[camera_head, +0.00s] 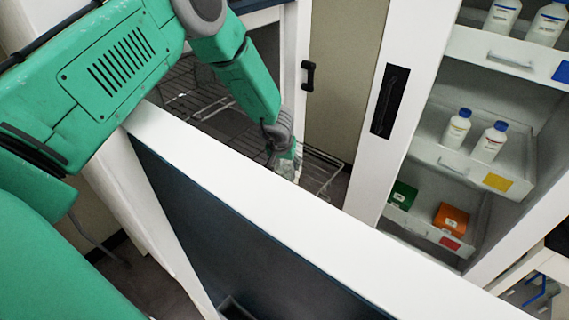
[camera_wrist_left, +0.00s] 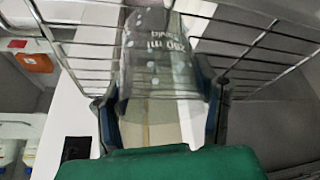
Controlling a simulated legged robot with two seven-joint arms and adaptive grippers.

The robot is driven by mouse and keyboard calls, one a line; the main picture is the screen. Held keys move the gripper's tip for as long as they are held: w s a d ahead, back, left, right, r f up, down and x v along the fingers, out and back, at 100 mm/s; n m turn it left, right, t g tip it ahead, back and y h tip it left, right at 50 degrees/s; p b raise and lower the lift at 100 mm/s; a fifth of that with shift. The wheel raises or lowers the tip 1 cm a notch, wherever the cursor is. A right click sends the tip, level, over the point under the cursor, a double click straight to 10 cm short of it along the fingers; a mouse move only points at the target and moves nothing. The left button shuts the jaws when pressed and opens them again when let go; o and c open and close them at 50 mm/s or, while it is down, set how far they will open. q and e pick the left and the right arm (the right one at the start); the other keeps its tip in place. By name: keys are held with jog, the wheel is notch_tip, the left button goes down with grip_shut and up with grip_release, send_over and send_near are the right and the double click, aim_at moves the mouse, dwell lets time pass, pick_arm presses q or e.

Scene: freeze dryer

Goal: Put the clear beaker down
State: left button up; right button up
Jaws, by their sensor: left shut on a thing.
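My left arm reaches over a white-topped door or panel into the freeze dryer. My left gripper (camera_head: 287,158) is shut on the clear beaker (camera_head: 286,170), which shows only as a small pale shape partly hidden by the panel's top edge. In the left wrist view the clear beaker (camera_wrist_left: 158,62), with white print, stands between the two fingers of my left gripper (camera_wrist_left: 160,110). The wire shelf (camera_head: 323,172) lies around the beaker, and its bars also show in the left wrist view (camera_wrist_left: 255,43). I cannot tell whether the beaker touches the shelf. My right gripper is not in view.
The white panel edge (camera_head: 240,205) runs close below my left arm. An open cabinet at right holds drawers with white bottles (camera_head: 456,128), a green box (camera_head: 402,195) and an orange box (camera_head: 451,218). A black handle (camera_head: 308,75) is behind the gripper.

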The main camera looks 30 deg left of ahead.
pick_arm(q)
jog(key=shift+d+r, duration=0.1)
jog(key=shift+d, duration=0.9)
jog(key=o, duration=1.1)
jog(key=shift+o, duration=1)
jog(key=shift+a, duration=0.15)
jog(key=shift+a+f, duration=0.2)
jog(key=shift+a, duration=0.5)
jog(key=v, duration=1.2)
jog(key=shift+r+p, duration=0.2)
jog(key=shift+p, duration=0.15)
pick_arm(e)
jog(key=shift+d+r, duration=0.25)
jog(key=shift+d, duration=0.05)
pick_arm(q)
jog(key=shift+d, duration=0.25)
